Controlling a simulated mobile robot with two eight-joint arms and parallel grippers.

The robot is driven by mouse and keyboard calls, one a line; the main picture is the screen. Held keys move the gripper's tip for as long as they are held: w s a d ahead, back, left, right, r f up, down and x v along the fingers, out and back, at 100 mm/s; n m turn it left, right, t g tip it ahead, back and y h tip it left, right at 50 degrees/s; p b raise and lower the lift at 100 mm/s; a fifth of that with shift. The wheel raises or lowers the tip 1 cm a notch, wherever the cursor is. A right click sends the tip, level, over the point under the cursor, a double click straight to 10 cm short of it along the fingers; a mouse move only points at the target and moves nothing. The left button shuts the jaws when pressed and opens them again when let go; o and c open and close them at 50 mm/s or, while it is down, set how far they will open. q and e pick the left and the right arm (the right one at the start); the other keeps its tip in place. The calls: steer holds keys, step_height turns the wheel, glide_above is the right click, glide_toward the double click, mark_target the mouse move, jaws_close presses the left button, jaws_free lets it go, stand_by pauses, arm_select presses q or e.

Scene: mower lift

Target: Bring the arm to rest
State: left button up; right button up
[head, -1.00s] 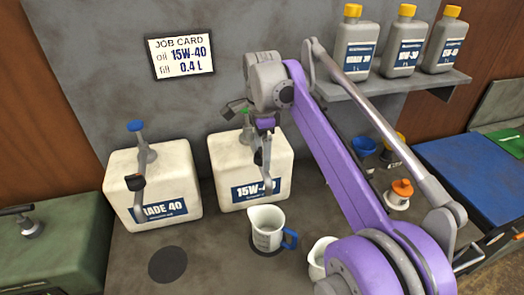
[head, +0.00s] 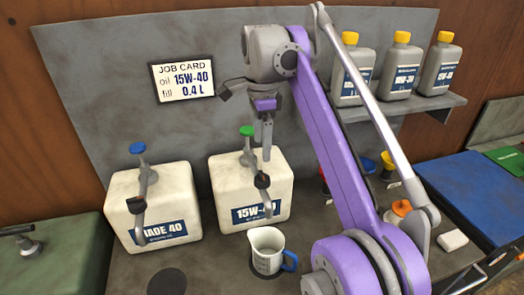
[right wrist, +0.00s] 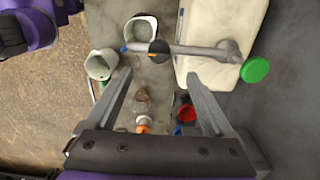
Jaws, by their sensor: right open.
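My right gripper (head: 264,143) hangs jaws down above the right side of the white 15W-40 drum (head: 232,175), open and empty. In the right wrist view its two fingers (right wrist: 160,75) are spread apart. The drum has a green-knobbed tap (head: 247,131), and its spout hangs over the front. A measuring jug with a blue handle (head: 265,243) stands on the bench in front of the drum, apart from the gripper. The drum's side (right wrist: 205,75) and the green knob (right wrist: 255,69) also show in the right wrist view. My left gripper is out of view.
A GRADE 40 drum (head: 157,195) stands to the left. A shelf (head: 400,109) with several grey bottles is behind my right arm. The job card (head: 181,80) hangs on the back panel. A second jug (right wrist: 102,65) and a red funnel (right wrist: 186,113) show in the right wrist view.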

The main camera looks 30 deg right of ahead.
steer(key=shift+s, duration=0.1)
stand_by(0.4)
steer(key=s+a+f+n+t, duration=0.2)
steer(key=s+a+f+n, duration=0.1)
steer(key=s+f+n, duration=0.2)
steer(key=s+a+f+n+t, duration=0.2)
steer(key=s+a+f+n, duration=0.2)
steer(key=f+n, duration=0.5)
steer(key=s+a+f+n+t, duration=0.2)
steer(key=s+f+n, duration=0.4)
steer(key=f, duration=0.7)
steer(key=shift+s+a+f+n, duration=0.4)
steer(key=shift+s+a, duration=0.45)
steer(key=shift+s, duration=0.1)
